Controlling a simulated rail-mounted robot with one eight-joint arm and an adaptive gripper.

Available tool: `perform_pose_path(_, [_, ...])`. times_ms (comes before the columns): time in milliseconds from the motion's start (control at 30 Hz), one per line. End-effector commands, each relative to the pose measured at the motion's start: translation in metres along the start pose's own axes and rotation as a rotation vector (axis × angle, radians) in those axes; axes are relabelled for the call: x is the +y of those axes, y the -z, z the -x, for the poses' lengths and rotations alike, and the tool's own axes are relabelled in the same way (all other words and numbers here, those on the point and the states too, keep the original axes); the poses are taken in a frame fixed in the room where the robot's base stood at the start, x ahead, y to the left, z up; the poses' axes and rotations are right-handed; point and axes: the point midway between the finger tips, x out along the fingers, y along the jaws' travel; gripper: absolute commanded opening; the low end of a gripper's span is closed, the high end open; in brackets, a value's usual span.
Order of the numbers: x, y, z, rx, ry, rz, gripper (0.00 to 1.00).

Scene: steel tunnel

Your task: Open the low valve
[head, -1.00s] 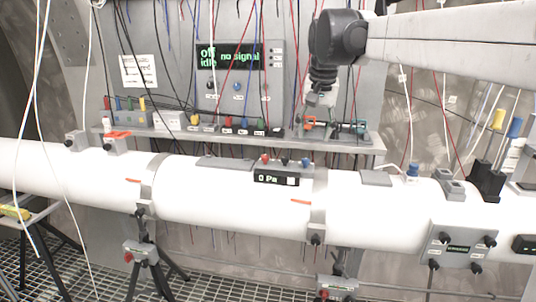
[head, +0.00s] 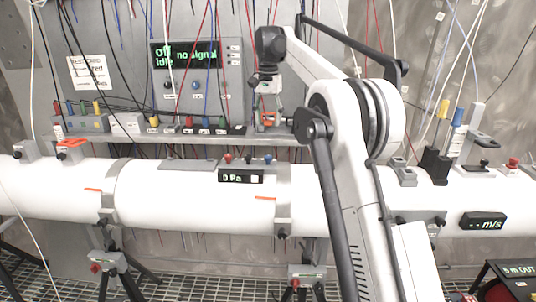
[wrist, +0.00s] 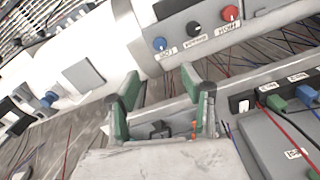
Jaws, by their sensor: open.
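A display box reading "0 Pa" (head: 241,176) sits on the white pipe (head: 60,190). A red, a black and a blue knob (head: 267,159) stand on its top. In the wrist view they show as a blue knob (wrist: 160,44), a black knob (wrist: 194,28) and a red knob (wrist: 230,13), each with a label too blurred to read surely. I cannot tell which one is the low valve. My gripper (wrist: 158,76) is open and empty, its two green-sided fingers apart and pointing towards the pipe, below the blue knob in the picture. In the head view it hangs above the shelf behind the pipe.
A narrow shelf (head: 180,138) behind the pipe carries labelled sockets with cables. A wall panel (head: 196,56) reads "Off", "idle", "no signal". Loose cables hang all around. Black blocks (head: 434,165) and a "m/s" display (head: 483,222) sit further right on the pipe.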

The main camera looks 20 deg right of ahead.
Motion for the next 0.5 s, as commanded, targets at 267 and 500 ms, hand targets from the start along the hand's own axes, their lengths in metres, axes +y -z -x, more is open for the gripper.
perform_pose_path(267, [0.0,0.0,-0.03,0.0,0.0,0.0,0.42])
perform_pose_path(500, [0.0,0.0,-0.071,0.0,0.0,0.0,0.42])
